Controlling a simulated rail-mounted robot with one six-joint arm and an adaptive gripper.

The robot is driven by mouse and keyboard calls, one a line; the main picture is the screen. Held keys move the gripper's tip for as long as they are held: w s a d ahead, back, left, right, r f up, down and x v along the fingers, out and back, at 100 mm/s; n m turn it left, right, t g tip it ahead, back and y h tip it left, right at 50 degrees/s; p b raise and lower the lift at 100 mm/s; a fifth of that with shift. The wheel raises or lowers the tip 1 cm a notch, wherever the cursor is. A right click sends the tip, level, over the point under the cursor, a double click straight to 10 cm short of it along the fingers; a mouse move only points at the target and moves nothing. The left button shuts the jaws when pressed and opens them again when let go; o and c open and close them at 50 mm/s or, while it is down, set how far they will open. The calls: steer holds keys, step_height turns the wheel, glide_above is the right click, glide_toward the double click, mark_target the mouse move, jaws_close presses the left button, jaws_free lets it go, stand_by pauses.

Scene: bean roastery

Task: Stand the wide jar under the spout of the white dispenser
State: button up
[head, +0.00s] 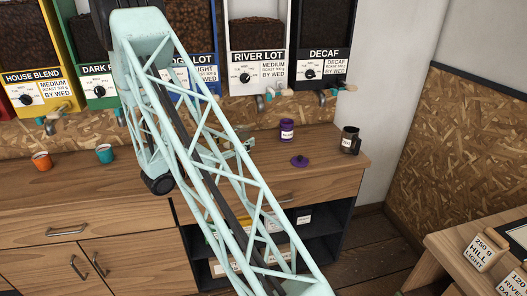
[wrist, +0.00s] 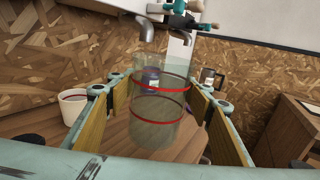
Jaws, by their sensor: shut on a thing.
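A clear wide jar with two red bands (wrist: 160,125) stands upright between the fingers of my gripper (wrist: 160,108) in the wrist view. My gripper is shut on it, one finger on each side. In the head view my own arm hides the jar and most of my gripper. The white dispenser (head: 258,55), labelled River Lot, hangs on the back wall. Its spout (head: 268,93) is above the counter. In the wrist view a metal spout (wrist: 147,32) shows above and beyond the jar; I cannot tell for sure which dispenser it belongs to.
A purple jar (head: 287,130), a purple lid (head: 299,161) and a black mug (head: 350,140) are on the counter's right part (head: 330,172). A white cup (wrist: 73,103) stands left of my gripper. Orange (head: 41,160) and teal (head: 105,153) cups stand farther left.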

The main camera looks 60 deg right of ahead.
steer(key=w+d+f+b, duration=0.1)
steer(key=d+b, duration=0.1)
steer(key=d, duration=1.2)
steer(key=shift+d+f+b, duration=0.15)
steer(key=shift+d+b, duration=0.15)
steer(key=shift+b, duration=0.1)
steer(key=shift+w+d+f+b, duration=0.1)
steer(key=shift+d+f+b, duration=0.15)
steer(key=shift+f, duration=0.35)
steer(key=shift+s+d+f+b, duration=0.1)
steer(key=shift+d+f+b, duration=0.15)
steer(key=shift+f, duration=0.4)
steer(key=shift+w+d+f+b, duration=0.15)
steer(key=shift+f+b, duration=0.2)
steer(key=shift+f, duration=0.25)
steer(key=o, duration=0.9)
steer(key=shift+f, duration=0.1)
steer(key=shift+a, duration=0.1)
